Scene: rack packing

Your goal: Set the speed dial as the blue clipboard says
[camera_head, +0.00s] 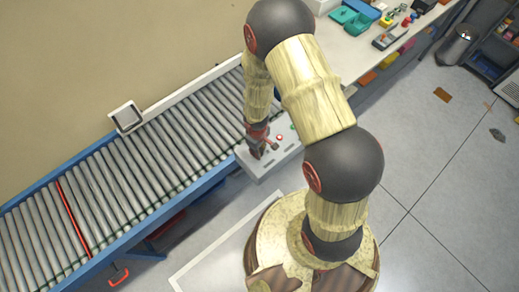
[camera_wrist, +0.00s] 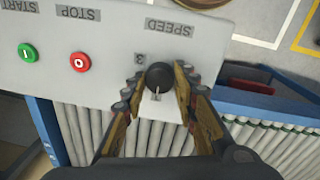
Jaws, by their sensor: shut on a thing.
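The black speed dial (camera_wrist: 158,75) is on the grey control panel (camera_wrist: 112,60) under the upside-down label SPEED. In the wrist view my gripper (camera_wrist: 158,88) has one finger on each side of the dial and is shut on it. A light pointer mark shows on the dial's near side. One digit, which looks like a 3, is readable beside the dial; other marks are hidden by the fingers. In the head view my gripper (camera_head: 257,148) is at the panel (camera_head: 262,166) beside the conveyor. I cannot make out the blue clipboard's writing in either view; a blue flat item (camera_head: 362,9) lies on the far bench.
A green START button (camera_wrist: 28,53) and a red STOP button (camera_wrist: 80,62) sit on the same panel, to the left in the wrist view. The roller conveyor (camera_head: 140,165) runs alongside. A workbench (camera_head: 345,50) with small items stands at the back. Open floor (camera_head: 440,170) lies to the right.

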